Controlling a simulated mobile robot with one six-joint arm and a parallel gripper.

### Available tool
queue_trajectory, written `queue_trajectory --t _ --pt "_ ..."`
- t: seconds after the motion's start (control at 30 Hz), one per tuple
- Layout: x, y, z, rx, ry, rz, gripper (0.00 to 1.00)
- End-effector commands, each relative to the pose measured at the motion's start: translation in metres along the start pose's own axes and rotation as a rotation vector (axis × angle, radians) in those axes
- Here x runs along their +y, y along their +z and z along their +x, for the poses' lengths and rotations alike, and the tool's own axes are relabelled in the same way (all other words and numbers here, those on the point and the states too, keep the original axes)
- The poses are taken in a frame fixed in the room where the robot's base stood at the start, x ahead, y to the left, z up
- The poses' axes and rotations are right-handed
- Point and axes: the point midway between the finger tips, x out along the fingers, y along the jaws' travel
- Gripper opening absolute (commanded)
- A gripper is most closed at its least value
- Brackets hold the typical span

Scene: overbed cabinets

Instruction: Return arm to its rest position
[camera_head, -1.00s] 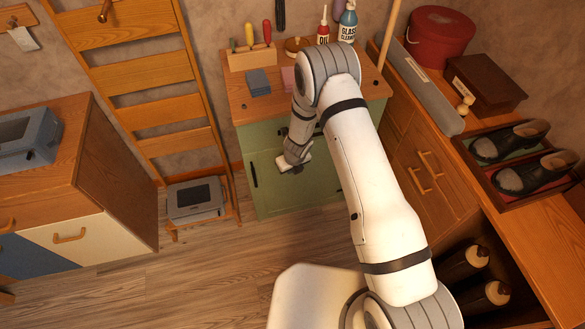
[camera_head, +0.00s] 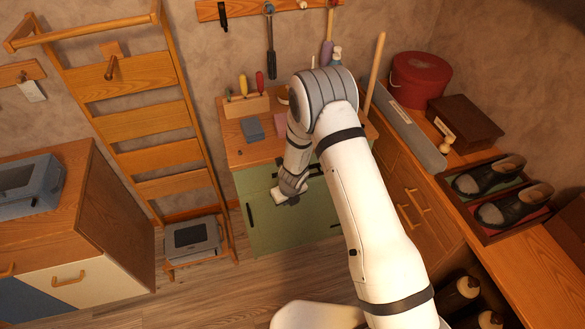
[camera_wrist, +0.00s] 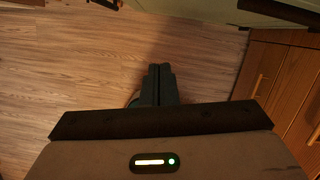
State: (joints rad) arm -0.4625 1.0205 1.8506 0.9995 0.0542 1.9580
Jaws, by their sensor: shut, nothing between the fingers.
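My white and grey arm rises through the middle of the head view, bends at its elbow above the green cabinet (camera_head: 262,225), and hangs down in front of it. My gripper sits at the low end of the arm, in front of the green doors; its fingers are mostly hidden there. In the wrist view the dark fingers of my gripper (camera_wrist: 160,72) are together, with nothing between them. They point over bare wood floor (camera_wrist: 75,60).
A wooden counter with a shoe tray (camera_head: 515,220), brown box (camera_head: 465,115) and red round box (camera_head: 418,80) runs along the right. A wooden ladder rack (camera_head: 150,125) and a cabinet (camera_head: 110,215) stand at left. Open floor (camera_head: 190,290) lies between.

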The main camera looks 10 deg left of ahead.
Motion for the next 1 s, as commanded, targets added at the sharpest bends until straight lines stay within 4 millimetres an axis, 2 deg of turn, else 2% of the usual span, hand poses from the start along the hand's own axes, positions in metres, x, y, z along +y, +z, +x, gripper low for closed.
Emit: queue_trajectory --t 0.23,0.37,0.53,0.67,0.87,1.0 --pt "-0.002 0.002 -0.005 -0.005 0.002 -0.015 0.0" --pt "-0.009 0.014 -0.036 -0.034 0.018 -0.124 0.0" --pt "-0.024 0.029 -0.112 -0.095 0.04 -0.416 0.0" --pt "-0.035 0.028 -0.172 -0.134 0.04 -0.664 0.0" --pt "-0.049 0.006 -0.259 -0.168 0.011 -1.047 0.0" --pt "-0.055 -0.021 -0.313 -0.166 -0.023 -1.314 0.0"
